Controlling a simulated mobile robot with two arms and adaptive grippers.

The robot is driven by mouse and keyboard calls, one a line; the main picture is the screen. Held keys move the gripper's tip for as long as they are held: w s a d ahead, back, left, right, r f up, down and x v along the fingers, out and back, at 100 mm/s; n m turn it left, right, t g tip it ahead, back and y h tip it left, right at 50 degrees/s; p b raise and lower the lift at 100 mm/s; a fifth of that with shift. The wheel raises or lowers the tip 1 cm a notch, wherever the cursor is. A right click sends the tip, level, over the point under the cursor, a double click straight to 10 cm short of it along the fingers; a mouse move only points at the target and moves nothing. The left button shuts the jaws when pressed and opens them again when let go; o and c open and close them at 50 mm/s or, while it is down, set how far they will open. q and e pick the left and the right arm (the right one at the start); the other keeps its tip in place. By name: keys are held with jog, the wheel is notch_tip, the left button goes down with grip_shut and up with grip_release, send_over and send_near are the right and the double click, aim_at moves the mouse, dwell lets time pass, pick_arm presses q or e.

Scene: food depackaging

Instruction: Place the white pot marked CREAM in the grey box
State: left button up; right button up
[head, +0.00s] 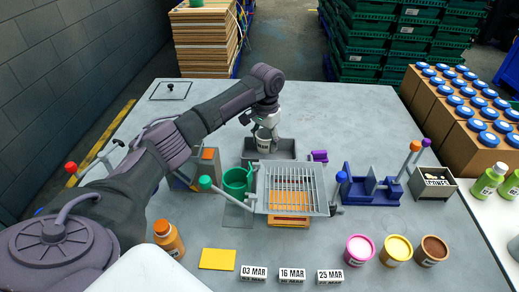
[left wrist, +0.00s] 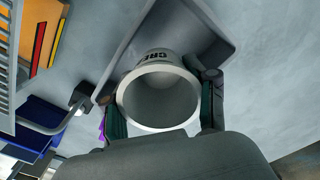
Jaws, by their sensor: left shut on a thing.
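The white pot marked CREAM (head: 263,145) is held in my left gripper (head: 266,128), whose fingers are shut on it. In the left wrist view, the pot (left wrist: 160,62) has its open mouth toward the camera, part of its lettering shows, and the fingers (left wrist: 160,95) grip it from both sides. The grey box (head: 286,149) lies right below the pot at the back middle of the table; it also shows in the left wrist view (left wrist: 213,35). I cannot tell whether the pot touches the box's floor. My right gripper is not in view.
A wire-rack tray (head: 334,208) and a green cup (head: 236,178) stand in front of the box. A purple item (head: 320,156) lies right beside it. A blue fixture (head: 372,189) stands farther right. The table behind the box is clear.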

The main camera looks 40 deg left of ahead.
pick_arm(q)
jog(key=shift+s+a+f, duration=0.3)
jog(key=shift+a+f, duration=0.2)
jog(key=shift+a, duration=0.35)
notch_tip(320, 180, down, 4)
jog(key=shift+r+p, duration=0.1)
jog(key=shift+p, duration=0.55)
jog(key=shift+f, duration=0.2)
jog(key=shift+f, duration=0.2)
jog(key=o, duration=1.3)
jog(key=shift+c, duration=0.2)
jog(key=shift+r, duration=0.15)
